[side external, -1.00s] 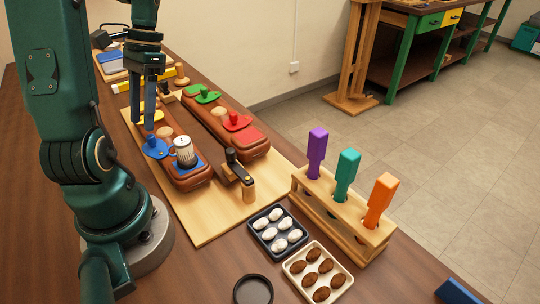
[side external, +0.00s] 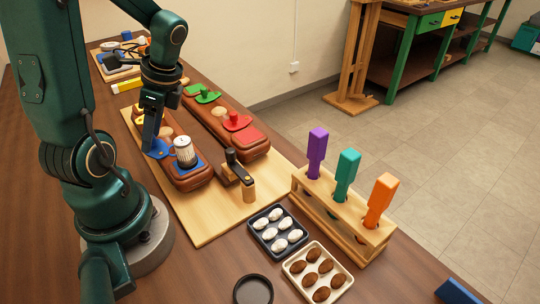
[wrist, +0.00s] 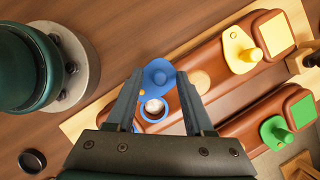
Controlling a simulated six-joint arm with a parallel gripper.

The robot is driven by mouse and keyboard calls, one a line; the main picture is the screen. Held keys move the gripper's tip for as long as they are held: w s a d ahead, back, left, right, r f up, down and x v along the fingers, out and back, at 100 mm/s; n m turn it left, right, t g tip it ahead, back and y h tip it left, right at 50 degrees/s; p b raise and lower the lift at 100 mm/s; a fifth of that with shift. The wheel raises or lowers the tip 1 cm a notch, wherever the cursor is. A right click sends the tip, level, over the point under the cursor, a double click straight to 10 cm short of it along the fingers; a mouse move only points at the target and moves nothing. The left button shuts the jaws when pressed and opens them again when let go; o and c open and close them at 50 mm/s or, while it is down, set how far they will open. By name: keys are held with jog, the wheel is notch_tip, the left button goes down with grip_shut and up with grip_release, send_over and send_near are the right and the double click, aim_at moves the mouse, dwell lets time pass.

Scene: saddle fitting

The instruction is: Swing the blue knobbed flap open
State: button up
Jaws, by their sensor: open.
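The second brown block carries a green flap (side external: 207,97) and a red flap (side external: 236,122). A dark-handled clamp (side external: 238,168) stands at the front. Trays and a rack (side external: 335,215) with coloured handles lie right.

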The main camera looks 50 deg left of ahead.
aim_at(164, 146)
grip_shut()
jog(key=shift+s+n+h, duration=0.2)
jog(key=shift+n+h, duration=0.1)
jog(key=shift+n, duration=0.5)
grip_release()
jog(key=shift+v, duration=2.55)
jog(key=shift+f, duration=0.1)
